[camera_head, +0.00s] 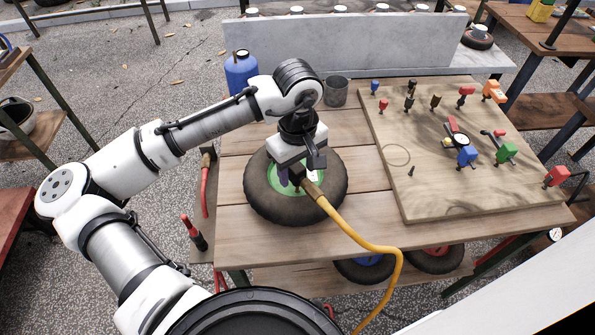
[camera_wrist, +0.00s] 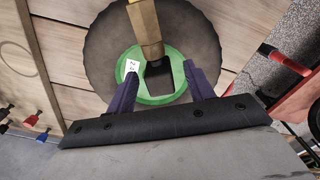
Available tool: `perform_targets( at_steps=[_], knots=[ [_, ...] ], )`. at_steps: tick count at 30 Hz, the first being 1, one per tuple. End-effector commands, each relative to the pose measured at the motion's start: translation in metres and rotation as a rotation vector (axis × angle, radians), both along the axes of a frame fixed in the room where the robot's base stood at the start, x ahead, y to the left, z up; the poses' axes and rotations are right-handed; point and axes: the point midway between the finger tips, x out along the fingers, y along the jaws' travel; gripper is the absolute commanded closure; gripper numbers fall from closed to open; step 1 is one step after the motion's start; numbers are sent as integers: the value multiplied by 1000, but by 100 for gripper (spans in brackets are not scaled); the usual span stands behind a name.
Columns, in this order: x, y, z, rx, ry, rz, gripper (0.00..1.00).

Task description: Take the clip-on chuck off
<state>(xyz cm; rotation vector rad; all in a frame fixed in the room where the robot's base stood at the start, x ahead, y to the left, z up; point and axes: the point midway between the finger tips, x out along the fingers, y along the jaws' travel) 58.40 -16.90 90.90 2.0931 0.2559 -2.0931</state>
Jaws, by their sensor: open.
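The tyre (camera_head: 262,203) lies flat on the wooden table with a green hub (camera_head: 283,187). In the wrist view the tyre (camera_wrist: 105,40) surrounds the green hub (camera_wrist: 178,72). The clip-on chuck (camera_wrist: 158,75) is a dark block at the end of a brass fitting (camera_wrist: 146,28), over the hub. A yellow hose (camera_head: 350,236) runs from the brass fitting (camera_head: 312,191) off the table's front. My gripper (camera_wrist: 160,84) is open, with one purple finger on each side of the dark chuck. Gaps show between fingers and chuck. The arm partly hides the chuck in the head view.
A wooden board (camera_head: 430,195) with several coloured clamps and fittings lies at the right. A blue bottle (camera_head: 241,74) and a grey cup (camera_head: 336,91) stand behind the tyre. A red-handled tool (camera_head: 194,232) is at the table's left side.

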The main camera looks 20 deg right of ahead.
Motion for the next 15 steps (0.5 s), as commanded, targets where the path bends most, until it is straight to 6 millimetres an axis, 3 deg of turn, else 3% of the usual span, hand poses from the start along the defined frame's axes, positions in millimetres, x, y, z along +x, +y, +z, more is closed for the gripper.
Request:
perform_targets(
  at_steps=[4,15],
  knots=[
    [0,0,0,0,0,0,49],
    [0,0,0,0,0,0,96]
  ],
)
